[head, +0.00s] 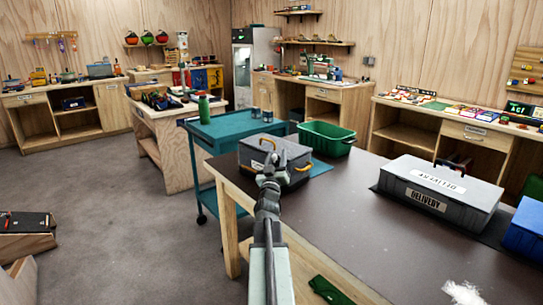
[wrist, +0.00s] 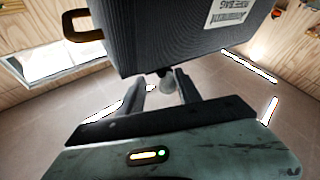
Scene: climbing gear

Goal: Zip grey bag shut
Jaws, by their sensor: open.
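The grey bag (head: 290,152) stands at the near table's far left corner, with yellow-orange handles on its sides. Its top looks closed in the head view, but the zip's state is too small to tell. My gripper (head: 270,168) is in front of the bag's near side and hides part of it. In the wrist view the bag (wrist: 170,35) fills the top, with a white label and one orange handle. My open gripper (wrist: 160,88) points at it.
A green crate (head: 327,138) and a teal cart (head: 228,130) are behind. The table's middle is clear.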

